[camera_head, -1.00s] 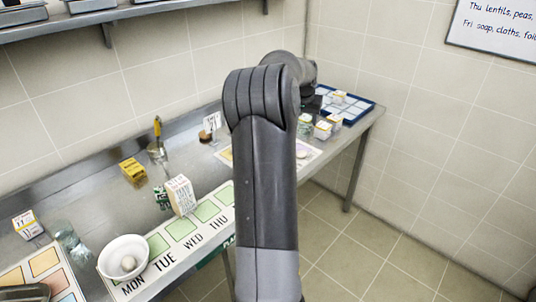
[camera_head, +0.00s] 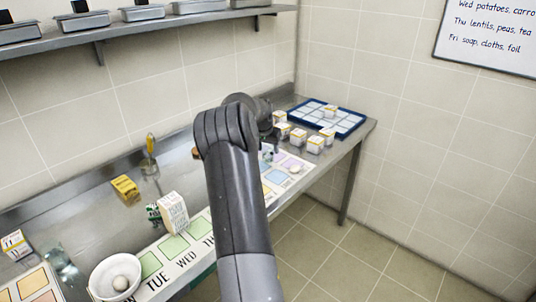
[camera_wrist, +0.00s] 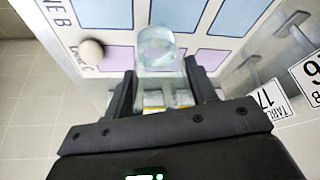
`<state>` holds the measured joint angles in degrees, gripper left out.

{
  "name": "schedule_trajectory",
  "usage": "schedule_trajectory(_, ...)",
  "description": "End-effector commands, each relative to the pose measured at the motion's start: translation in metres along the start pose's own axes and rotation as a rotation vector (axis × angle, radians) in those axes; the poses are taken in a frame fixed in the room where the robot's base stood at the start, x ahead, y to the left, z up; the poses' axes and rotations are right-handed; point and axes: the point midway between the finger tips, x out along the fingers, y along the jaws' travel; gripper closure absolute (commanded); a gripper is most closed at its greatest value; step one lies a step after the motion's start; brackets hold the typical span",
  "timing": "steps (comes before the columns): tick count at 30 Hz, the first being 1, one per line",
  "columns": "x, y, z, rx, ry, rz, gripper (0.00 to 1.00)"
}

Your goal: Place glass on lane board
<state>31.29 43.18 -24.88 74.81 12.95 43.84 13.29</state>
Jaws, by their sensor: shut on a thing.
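My gripper (camera_wrist: 160,88) is shut on a clear, pale blue-green glass (camera_wrist: 157,48), seen in the wrist view between and just past the fingertips. The lane board (camera_wrist: 118,18), white with blue and purple cells and "LANE B" lettering, lies behind the glass in that view. I cannot tell whether the glass touches it. In the head view the lane board (camera_head: 290,163) is at the right part of the counter, partly hidden by my arm. My gripper (camera_head: 268,150) is over its far left side, small and mostly hidden there.
A white round object (camera_wrist: 91,50) sits on the lane board. Several small boxes (camera_head: 315,144) and a blue-rimmed tray (camera_head: 345,122) stand beyond it. Number cards (camera_wrist: 272,100) stand at the wrist view's right. A weekday strip (camera_head: 190,258), carton (camera_head: 173,213) and bowl (camera_head: 115,278) are at left.

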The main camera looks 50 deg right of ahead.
Motion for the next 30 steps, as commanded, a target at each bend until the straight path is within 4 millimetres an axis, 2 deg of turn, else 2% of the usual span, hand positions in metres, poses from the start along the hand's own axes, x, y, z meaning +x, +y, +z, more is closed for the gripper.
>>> schedule_trajectory(6, 0.026, 0.000, 0.011, 0.000, 0.000, 0.000, 0.76)
schedule_trajectory(17, 0.030, 0.000, 0.013, 0.000, 0.000, 0.000, 0.76)
schedule_trajectory(18, 0.030, 0.000, 0.013, 0.000, -0.001, 0.000, 0.46)
schedule_trajectory(25, 0.030, 0.000, 0.013, 0.000, 0.000, 0.000, 0.27)
schedule_trajectory(30, 0.030, 0.000, 0.013, 0.000, 0.000, 0.000, 0.26)
